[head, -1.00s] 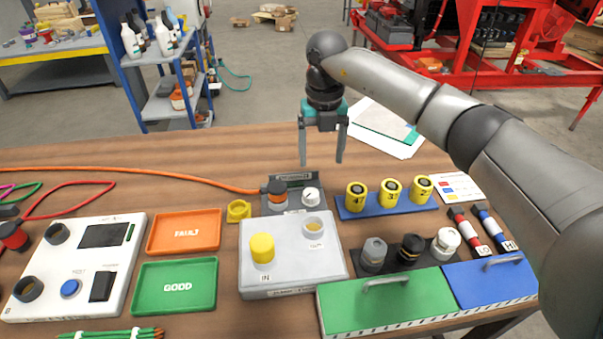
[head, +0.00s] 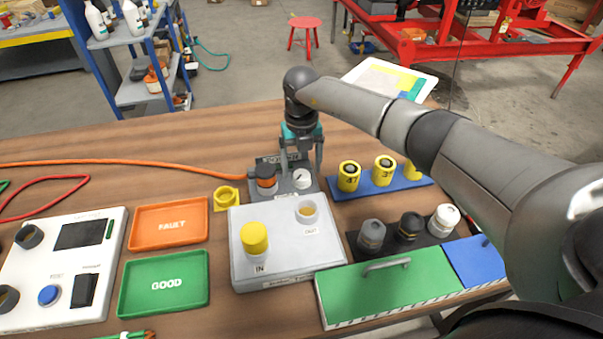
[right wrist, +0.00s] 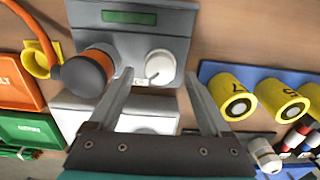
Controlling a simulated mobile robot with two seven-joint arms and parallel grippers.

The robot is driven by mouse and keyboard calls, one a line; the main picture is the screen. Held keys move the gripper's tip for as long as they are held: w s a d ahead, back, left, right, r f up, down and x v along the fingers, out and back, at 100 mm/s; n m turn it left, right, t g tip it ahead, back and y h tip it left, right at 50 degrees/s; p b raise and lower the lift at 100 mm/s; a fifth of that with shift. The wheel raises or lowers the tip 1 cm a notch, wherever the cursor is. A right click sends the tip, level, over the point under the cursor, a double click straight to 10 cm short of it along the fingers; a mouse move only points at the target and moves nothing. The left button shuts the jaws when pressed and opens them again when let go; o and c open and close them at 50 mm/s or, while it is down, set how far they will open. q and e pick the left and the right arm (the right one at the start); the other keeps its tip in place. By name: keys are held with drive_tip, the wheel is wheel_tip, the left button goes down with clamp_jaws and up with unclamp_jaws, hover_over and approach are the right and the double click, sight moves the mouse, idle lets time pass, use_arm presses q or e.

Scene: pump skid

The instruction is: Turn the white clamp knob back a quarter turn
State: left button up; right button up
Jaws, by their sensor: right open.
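The white clamp knob (head: 302,179) sits on a grey fixture (head: 268,160) at the back of the wooden table. It is round with a dark pointer line, and also shows in the right wrist view (right wrist: 160,66). Beside it on the left is an orange part with a black cap (right wrist: 90,70). My right gripper (head: 301,172) is open and points down at the knob. In the right wrist view its fingertips (right wrist: 160,76) lie on either side of the knob, with gaps; I cannot tell whether they reach down to its height. My left gripper is not in view.
A yellow ring block (head: 227,198) and an orange hose (head: 130,162) are left of the fixture. Yellow cylinders stand on a blue rack (head: 368,190) to the right. A light grey box (head: 285,265) with a yellow knob is in front.

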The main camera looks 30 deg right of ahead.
drive_tip(key=shift+f, duration=1.15)
clamp_jaws()
